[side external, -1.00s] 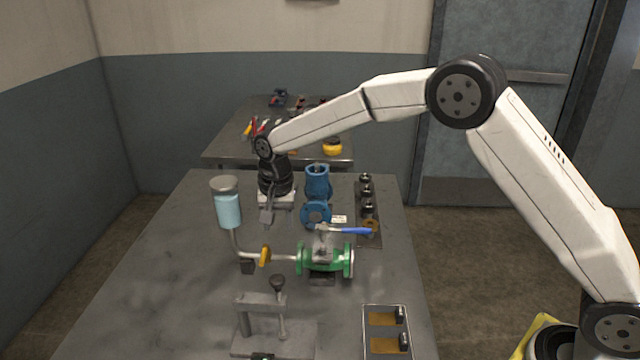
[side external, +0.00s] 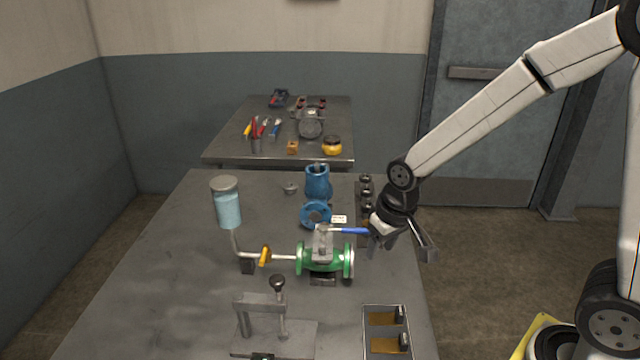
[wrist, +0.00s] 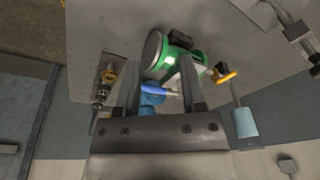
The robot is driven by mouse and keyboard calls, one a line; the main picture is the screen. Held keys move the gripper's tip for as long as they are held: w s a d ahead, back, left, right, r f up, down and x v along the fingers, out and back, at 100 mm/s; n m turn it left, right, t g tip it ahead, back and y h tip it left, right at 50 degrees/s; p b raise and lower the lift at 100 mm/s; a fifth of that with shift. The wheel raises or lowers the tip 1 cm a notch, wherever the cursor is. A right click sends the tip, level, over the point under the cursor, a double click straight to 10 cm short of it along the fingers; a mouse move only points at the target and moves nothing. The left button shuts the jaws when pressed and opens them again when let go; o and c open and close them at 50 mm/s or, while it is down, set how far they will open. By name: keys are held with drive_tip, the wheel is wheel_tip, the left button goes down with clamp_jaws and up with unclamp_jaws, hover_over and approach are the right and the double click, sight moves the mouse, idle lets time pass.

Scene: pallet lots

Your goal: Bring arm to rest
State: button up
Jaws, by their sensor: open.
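My gripper (side external: 403,240) is open and empty in the side view, at the right edge of the work table, beside the blue lever's end. In the wrist view my gripper's two fingers (wrist: 158,95) are spread apart. Behind them show the green valve (wrist: 178,55) and its blue lever (wrist: 158,90). In the side view the green valve (side external: 324,258) sits on the table with the blue lever (side external: 349,230) pointing right. Whether the gripper touches the lever cannot be told.
A blue valve body (side external: 317,185) stands behind the green valve. A bottle of light blue liquid (side external: 228,208) stands on a pipe at left. A clamp stand (side external: 262,318) and a two-pocket tray (side external: 387,308) are in front. A second table (side external: 228,150) holds tools behind.

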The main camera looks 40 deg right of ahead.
drive_tip(key=s+d+f+n, duration=0.1)
drive_tip(key=s, duration=0.6)
drive_tip(key=shift+d+n, duration=0.25)
drive_tip(key=shift+n, duration=0.05)
drive_tip(key=shift+w+f, duration=0.1)
idle(0.4)
